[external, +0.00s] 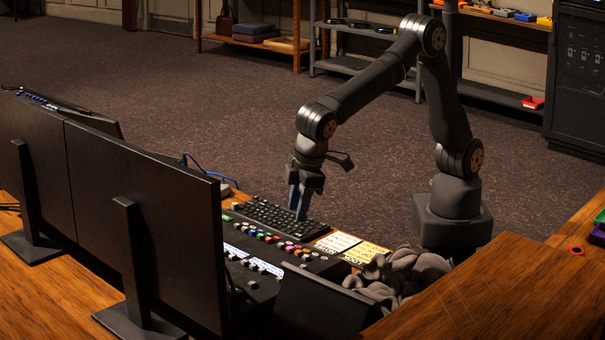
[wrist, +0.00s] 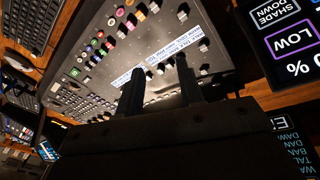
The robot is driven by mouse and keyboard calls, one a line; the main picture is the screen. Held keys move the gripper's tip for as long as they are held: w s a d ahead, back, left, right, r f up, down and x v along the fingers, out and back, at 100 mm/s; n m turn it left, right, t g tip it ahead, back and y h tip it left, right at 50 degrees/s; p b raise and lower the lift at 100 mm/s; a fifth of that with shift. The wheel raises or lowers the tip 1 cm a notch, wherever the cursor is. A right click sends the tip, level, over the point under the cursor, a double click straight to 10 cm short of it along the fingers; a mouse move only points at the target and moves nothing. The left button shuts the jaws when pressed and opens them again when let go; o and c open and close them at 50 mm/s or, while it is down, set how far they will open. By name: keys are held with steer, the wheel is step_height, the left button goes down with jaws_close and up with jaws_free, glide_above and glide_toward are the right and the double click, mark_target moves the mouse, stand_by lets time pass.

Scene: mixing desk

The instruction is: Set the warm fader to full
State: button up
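The mixing desk (external: 262,262) lies behind the monitors in the external view, with coloured knobs and white label strips. In the wrist view the desk (wrist: 140,45) shows rows of coloured knobs and a white label strip (wrist: 172,44) whose print I cannot read for sure. Small dark caps sit beside the strips; I cannot tell which one is the warm fader. My gripper (external: 298,212) points down by the keyboard in the external view. In the wrist view my gripper's fingers (wrist: 160,88) are apart with nothing held, over the desk's label strips. Contact with the desk cannot be judged.
A keyboard (external: 268,216) lies beside the desk. White and yellow cards (external: 352,247) and a grey crumpled cloth (external: 400,275) lie to its right. Large monitors (external: 150,220) stand in front.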

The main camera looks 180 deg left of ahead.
mark_target(304, 265)
step_height(304, 265, up, 5)
steer(key=w+a+n+t+y, duration=0.1)
steer(key=w+n+y, duration=0.1)
steer(key=n, duration=0.3)
steer(key=f, duration=1.7)
steer(key=shift+s+a+f, duration=0.15)
steer(key=shift+s+f, duration=0.05)
steer(key=shift+f, duration=0.15)
jaws_close()
